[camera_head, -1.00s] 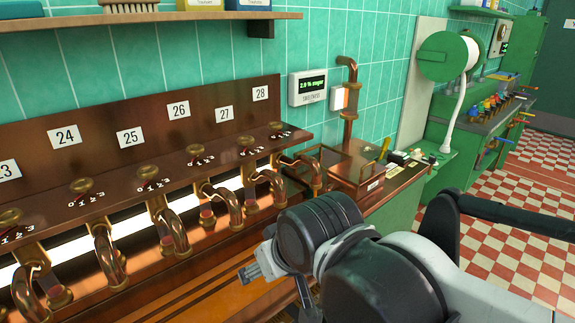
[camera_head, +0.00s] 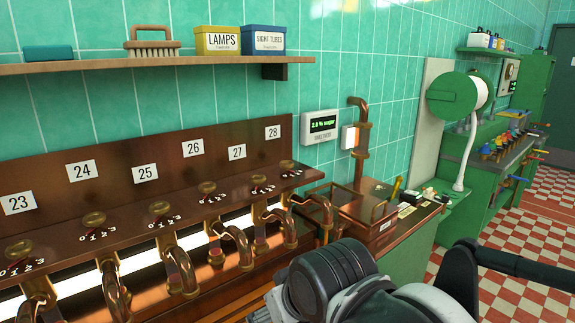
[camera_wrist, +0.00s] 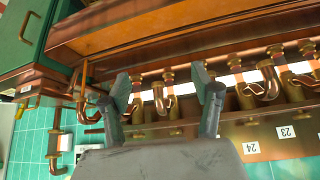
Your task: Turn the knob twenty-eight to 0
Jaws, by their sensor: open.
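Knob twenty-eight (camera_head: 259,179) is a small brass knob on the copper ledge, below the white 28 label (camera_head: 273,132). A 0-to-3 scale sits just in front of it; its exact setting is too small to read. In the wrist view, my gripper (camera_wrist: 164,88) is open with two dark fingers wide apart and nothing between them. That view is upside down, and I cannot pick out knob twenty-eight there. In the head view my arm is at the lower right, below and in front of the ledge, apart from the knob; the fingertips are mostly out of frame.
Similar knobs stand in a row to the left, the nearest being knob twenty-seven (camera_head: 207,188). Curved copper pipes (camera_head: 236,246) jut out below the ledge. A sweetness display (camera_head: 320,125) and a vertical pipe (camera_head: 361,140) are at right. A shelf (camera_head: 110,68) hangs above.

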